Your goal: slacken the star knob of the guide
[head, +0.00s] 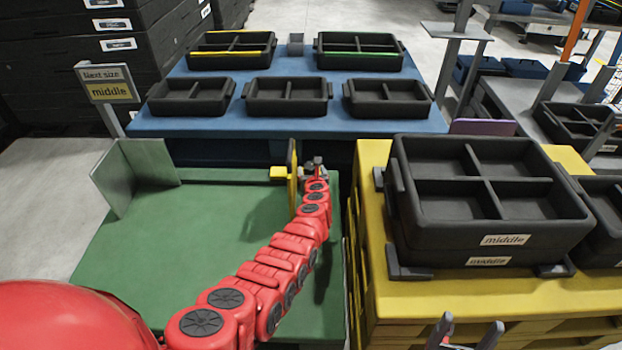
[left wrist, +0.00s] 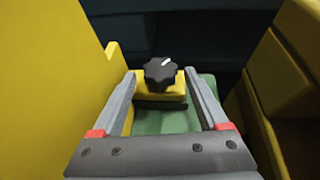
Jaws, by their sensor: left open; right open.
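The star knob (left wrist: 160,72) is black with a white mark on top. It sits on a small yellow block in the left wrist view. The guide's yellow plate (head: 292,180) stands upright on the green table, and it fills the left side of the left wrist view (left wrist: 50,90). My left gripper (head: 317,162) is just right of the plate. Its open fingers point at the knob, one on each side with a gap; I cannot tell whether the tips reach knob depth. In the head view the knob is hidden by the gripper. My right gripper (head: 466,333) is open and empty at the bottom edge.
The green table (head: 190,230) is mostly bare, with a grey-green upright panel (head: 120,180) at its left. A yellow stand (head: 380,270) with black "middle" trays (head: 490,190) is close on the right. A blue table (head: 200,125) with several black trays is behind.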

